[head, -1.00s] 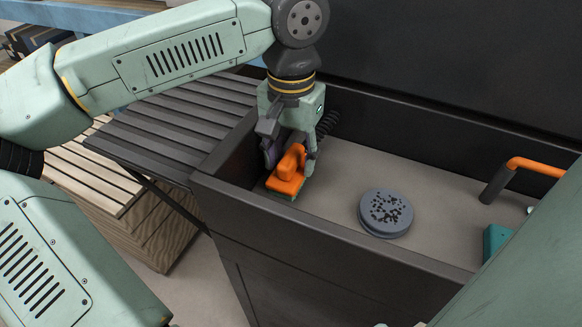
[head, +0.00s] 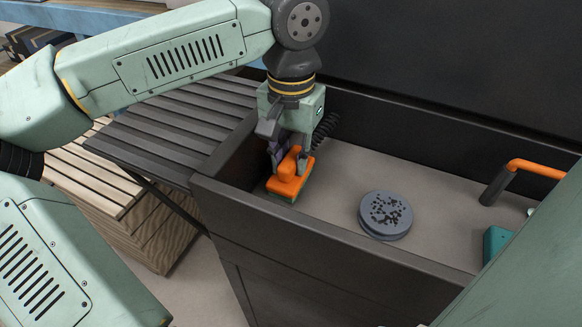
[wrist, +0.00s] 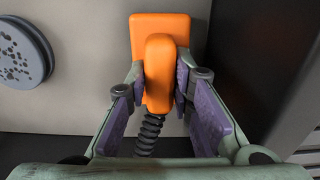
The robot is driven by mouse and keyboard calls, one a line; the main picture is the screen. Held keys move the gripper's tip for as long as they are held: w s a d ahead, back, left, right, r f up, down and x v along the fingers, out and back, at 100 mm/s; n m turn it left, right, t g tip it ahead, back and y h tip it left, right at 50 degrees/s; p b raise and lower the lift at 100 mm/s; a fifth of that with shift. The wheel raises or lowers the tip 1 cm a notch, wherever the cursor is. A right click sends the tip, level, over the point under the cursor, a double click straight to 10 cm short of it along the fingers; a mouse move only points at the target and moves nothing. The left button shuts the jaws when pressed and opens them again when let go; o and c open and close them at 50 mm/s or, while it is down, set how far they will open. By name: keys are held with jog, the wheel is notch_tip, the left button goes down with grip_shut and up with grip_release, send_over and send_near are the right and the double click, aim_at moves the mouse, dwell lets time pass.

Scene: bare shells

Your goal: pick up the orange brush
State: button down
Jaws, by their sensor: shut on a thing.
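The orange brush (head: 289,178) is in the left end of the dark-walled tray, close to the front and left walls. It has a flat block with a raised handle, and a thin greenish edge shows beneath it. My gripper (head: 291,150) points down over the brush, its fingers on either side of the handle. In the wrist view, the brush (wrist: 160,60) lies between the purple finger pads of my gripper (wrist: 160,85), which is shut on its handle. I cannot tell whether the brush touches the tray floor.
A grey speckled round disc (head: 386,214) lies on the tray floor to the right. An orange-and-black bent handle (head: 520,172) and a teal object (head: 495,243) are farther right. The tray's dark front wall (head: 330,248) and left wall stand close to the brush.

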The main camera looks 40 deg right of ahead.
aim_at(292, 157)
notch_tip(292, 157, up, 10)
jog(key=shift+r, duration=0.1)
dwell(0.4)
jog(key=c, duration=2)
grip_release()
grip_shut()
